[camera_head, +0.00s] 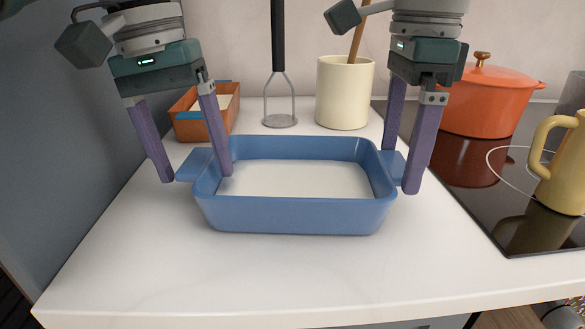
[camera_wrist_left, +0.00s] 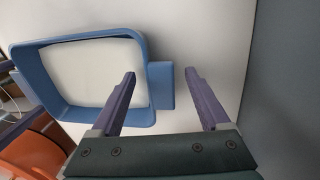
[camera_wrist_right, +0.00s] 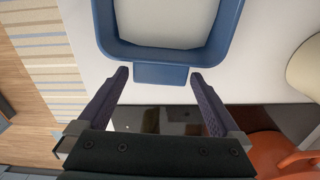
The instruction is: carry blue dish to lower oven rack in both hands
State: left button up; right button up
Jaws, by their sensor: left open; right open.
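The blue dish (camera_head: 290,216) is rectangular, with a pale inside and a tab handle at each short end. It sits level on the white counter. My left gripper (camera_head: 197,177) is open, with its fingers on either side of the left handle (camera_wrist_left: 161,86); one finger overlaps the dish's inside in the head view. My right gripper (camera_head: 401,172) is open, with its fingers on either side of the right handle (camera_wrist_right: 160,75). I cannot tell whether any finger touches the dish. The lower oven rack is not recognisable in any view.
An orange loaf tin (camera_head: 188,128), a masher (camera_head: 280,120) and a cream utensil crock (camera_head: 344,95) stand behind the dish. A black hob (camera_head: 480,190) lies to the right, with an orange pot (camera_head: 490,103) and a yellow jug (camera_head: 562,175). The counter's front (camera_head: 240,275) is clear.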

aim_at(398, 163)
pick_arm(q)
jog(key=shift+d+f, duration=0.2)
jog(key=shift+f, duration=1.25)
pick_arm(e)
jog(key=shift+f, duration=1.5)
pick_arm(q)
jog(key=c, duration=1.2)
pick_arm(e)
jog(key=c, duration=1.2)
pick_arm(q)
grip_shut()
pick_arm(e)
grip_shut()
pick_arm(q)
jog(key=shift+r, duration=0.1)
pick_arm(e)
jog(key=shift+r, duration=0.15)
